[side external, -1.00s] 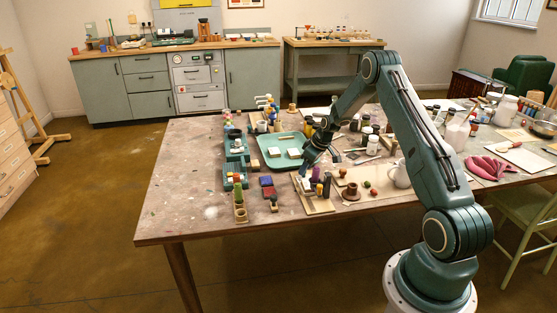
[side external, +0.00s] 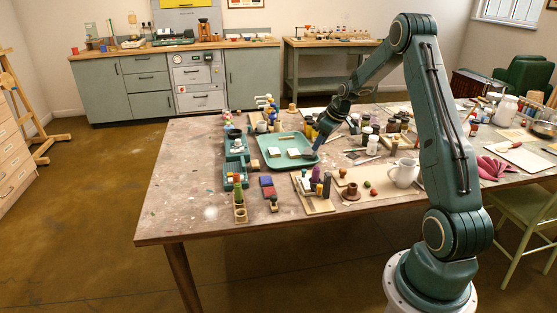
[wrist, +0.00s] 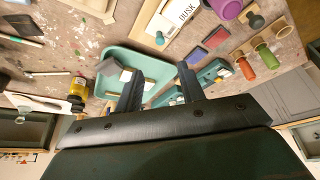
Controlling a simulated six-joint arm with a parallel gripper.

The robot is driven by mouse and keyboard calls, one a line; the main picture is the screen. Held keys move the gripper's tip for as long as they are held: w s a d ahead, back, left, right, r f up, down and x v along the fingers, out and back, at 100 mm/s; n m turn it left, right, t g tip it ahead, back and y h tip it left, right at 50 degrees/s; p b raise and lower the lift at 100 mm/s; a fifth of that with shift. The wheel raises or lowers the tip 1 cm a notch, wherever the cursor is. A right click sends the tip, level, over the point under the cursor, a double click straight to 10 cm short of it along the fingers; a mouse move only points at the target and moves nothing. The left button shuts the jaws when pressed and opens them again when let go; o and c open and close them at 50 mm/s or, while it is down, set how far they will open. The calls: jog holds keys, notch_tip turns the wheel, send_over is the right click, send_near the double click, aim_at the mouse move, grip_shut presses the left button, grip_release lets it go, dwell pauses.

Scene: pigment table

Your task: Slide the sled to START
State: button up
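A light wooden board (side external: 319,207) near the front table edge bears a white piece and small dark, yellow and purple items. In the wrist view a white card (wrist: 189,12) reading DUSK lies on a light board at the top. I cannot make out which piece is the sled, and no START mark is legible. My gripper (side external: 317,151) is above the right part of the teal tray, away from the board. In the wrist view my gripper (wrist: 160,72) has its two fingers apart, with nothing clearly held between them.
The teal tray (side external: 272,158) holds pale tiles. Jars (side external: 373,144) crowd the right of the tray, and a white mug (side external: 404,174) stands farther right. The table's left part is clear.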

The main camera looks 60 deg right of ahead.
aim_at(304, 170)
jog(key=shift+s+r, duration=0.15)
jog(key=shift+r, duration=0.25)
jog(key=d+n+y, duration=0.1)
jog(key=n, duration=0.1)
jog(key=d+n, duration=0.1)
jog(key=n, duration=0.1)
jog(key=shift+w+d+n+g+y, duration=0.2)
jog(key=shift+n+g+y, duration=0.1)
jog(key=shift+y, duration=0.1)
jog(key=shift+f, duration=0.1)
jog(key=x, duration=1.3)
jog(key=shift+w+f, duration=0.25)
jog(key=shift+c, duration=0.5)
grip_shut()
